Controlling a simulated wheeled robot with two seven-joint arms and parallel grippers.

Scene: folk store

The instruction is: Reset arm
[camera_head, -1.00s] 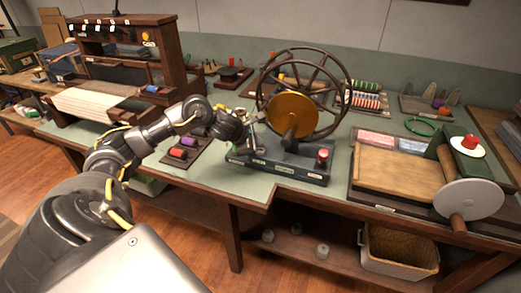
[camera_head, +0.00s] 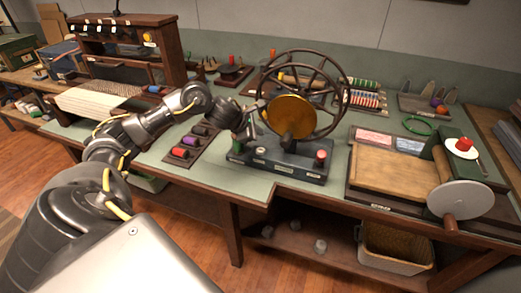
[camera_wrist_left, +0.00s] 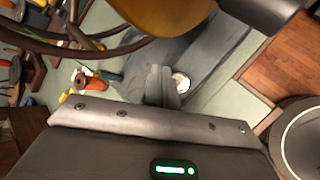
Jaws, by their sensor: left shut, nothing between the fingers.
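My left arm reaches in from the left in the head view. My left gripper (camera_head: 250,128) is beside the left side of the wheel device, near its golden disc (camera_head: 290,117). The gripper is shut and empty. In the left wrist view its fingers (camera_wrist_left: 161,84) are together above the device's dark base, with a pale round knob (camera_wrist_left: 181,82) just right of them. Whether the fingers touch the device cannot be told. My right gripper is in neither view.
The spoked wheel (camera_head: 340,88) stands upright over its dark base (camera_head: 290,168). A rack of coloured spools (camera_head: 182,152) lies left of it. A wooden board with a crank disc (camera_head: 460,199) is at the right. A basket (camera_head: 395,250) sits below the table.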

